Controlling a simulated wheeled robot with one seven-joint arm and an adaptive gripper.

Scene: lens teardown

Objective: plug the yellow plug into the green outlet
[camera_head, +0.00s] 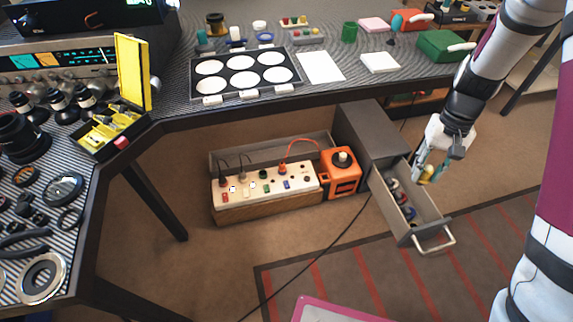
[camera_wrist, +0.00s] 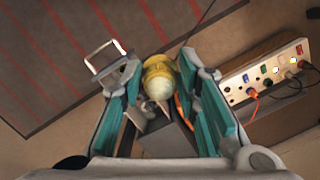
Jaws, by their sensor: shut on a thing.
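The yellow plug (camera_wrist: 160,80) sits between the teal fingers of my gripper (camera_wrist: 168,98), which is shut on it; in the head view the plug (camera_head: 427,173) shows small and partly covered by the fingers. My gripper (camera_head: 431,172) is above the open drawer, right of the outlet strip. The green outlet (camera_head: 263,174) is a small green patch on top of the cream strip, near its middle, well apart from the plug. The cream strip (camera_wrist: 268,72) also shows at the right of the wrist view, where its small sockets are hard to tell apart.
Dark plugs and an orange-corded plug are on the strip. The grey drawer (camera_head: 430,212) holds several plugs. The table edge (camera_head: 260,106) overhangs behind the strip. Open floor lies in front.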

